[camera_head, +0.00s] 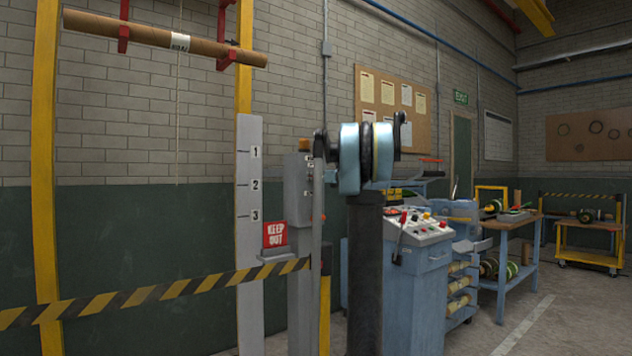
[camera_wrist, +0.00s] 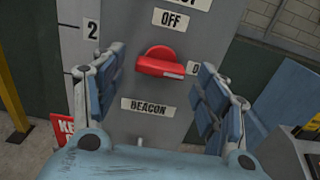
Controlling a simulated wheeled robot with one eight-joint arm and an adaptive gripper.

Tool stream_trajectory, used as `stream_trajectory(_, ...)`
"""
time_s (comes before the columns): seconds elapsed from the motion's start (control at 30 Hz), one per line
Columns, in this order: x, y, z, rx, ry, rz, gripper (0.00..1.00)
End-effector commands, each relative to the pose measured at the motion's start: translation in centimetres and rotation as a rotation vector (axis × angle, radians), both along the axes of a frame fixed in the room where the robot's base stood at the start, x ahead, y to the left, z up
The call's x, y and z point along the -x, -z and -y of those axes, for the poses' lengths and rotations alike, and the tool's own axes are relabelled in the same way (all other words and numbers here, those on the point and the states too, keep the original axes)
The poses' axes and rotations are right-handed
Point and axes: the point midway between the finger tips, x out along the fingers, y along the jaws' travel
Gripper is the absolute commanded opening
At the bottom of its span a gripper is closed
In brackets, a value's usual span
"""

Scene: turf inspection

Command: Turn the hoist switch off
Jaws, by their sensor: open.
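The red rotary switch (camera_wrist: 160,65) is on a grey panel (camera_wrist: 175,118) in the wrist view. Its bar lies roughly level, with a white mark at its right end facing a partly hidden label that starts with "O" (camera_wrist: 194,68). An "OFF" label (camera_wrist: 175,20) is above the knob; the label above that is cut off, ending in "ST". My gripper (camera_wrist: 162,63) is open, with a blue-padded finger on each side of the switch and visible gaps to it.
A "BEACON" label (camera_wrist: 158,106) sits below the switch. A striped barrier (camera_head: 150,296) and a red "KEEP OUT" sign (camera_head: 275,234) are by the post. A numbered board (camera_head: 249,290) stands left of it. A blue console (camera_head: 418,285) stands to the right.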

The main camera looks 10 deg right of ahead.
Motion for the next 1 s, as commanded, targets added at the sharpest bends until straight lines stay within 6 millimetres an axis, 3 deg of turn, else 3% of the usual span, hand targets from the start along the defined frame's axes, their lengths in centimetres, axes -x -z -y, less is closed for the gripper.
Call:
stream_trajectory(0.2,-1.4,0.0,-0.7,0.000,0.001,0.000,0.67)
stream_trajectory(0.5,-1.5,0.0,-0.7,0.000,0.001,0.000,0.67)
stream_trajectory(0.57,-1.5,0.0,-0.7,0.000,0.001,0.000,0.55)
stream_trajectory(0.7,-1.5,0.0,-0.7,0.000,0.001,0.000,0.24)
stream_trajectory(1.0,-1.5,0.0,-0.7,0.012,0.002,0.006,0.23)
